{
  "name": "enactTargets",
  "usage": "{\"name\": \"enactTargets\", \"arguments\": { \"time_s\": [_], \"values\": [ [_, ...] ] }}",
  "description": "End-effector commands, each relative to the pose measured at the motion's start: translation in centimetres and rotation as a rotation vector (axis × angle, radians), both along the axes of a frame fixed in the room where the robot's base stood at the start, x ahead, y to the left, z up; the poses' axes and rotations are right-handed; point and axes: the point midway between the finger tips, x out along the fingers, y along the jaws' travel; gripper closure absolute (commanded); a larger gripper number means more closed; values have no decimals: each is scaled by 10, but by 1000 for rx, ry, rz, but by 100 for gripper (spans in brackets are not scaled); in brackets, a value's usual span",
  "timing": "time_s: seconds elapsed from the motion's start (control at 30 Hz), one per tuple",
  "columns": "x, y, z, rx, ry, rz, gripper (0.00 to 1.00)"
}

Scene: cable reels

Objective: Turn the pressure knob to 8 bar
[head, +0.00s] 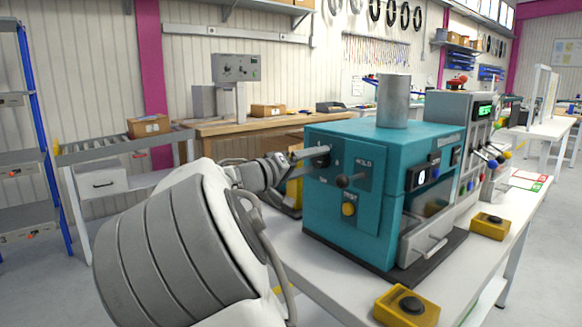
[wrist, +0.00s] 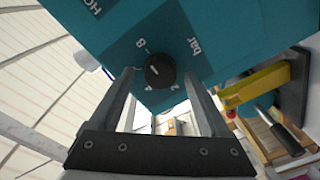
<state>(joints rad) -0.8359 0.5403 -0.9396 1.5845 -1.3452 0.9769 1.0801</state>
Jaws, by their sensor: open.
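The pressure knob (wrist: 160,70) is a round black dial with a short white pointer mark, on the dark panel of the teal machine (head: 355,140). In the wrist view an "8" and "bar" are printed around it; the pointer seems to lie toward the left, on the side of the "8", but its exact setting is hard to read. In the head view the knob (head: 322,158) is partly covered by my gripper (head: 305,154). My gripper (wrist: 158,78) is open, with one finger on each side of the knob. I cannot tell whether the fingers touch it.
A lever with a dark ball (head: 342,181) beside the "HOLD" label and a yellow button (head: 348,209) are close by on the same face. Yellow button boxes (head: 406,305) stand on the white table (head: 325,280). A yellow part (wrist: 255,85) lies right of my fingers.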

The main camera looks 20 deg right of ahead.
Motion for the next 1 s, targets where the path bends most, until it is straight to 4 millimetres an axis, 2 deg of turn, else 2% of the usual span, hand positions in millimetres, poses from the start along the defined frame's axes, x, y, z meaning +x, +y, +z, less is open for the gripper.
{"name": "enactTargets", "arguments": {
  "time_s": [0.17, 0.6, 0.8, 1.0],
  "values": [
    [-12, 27, 2, 1, 1, 6, 20],
    [-57, 121, 3, 0, 0, 6, 20],
    [-70, 146, 1, 1, -1, 3, 20],
    [-74, 153, 0, 1, -1, 2, 20]
  ]
}}
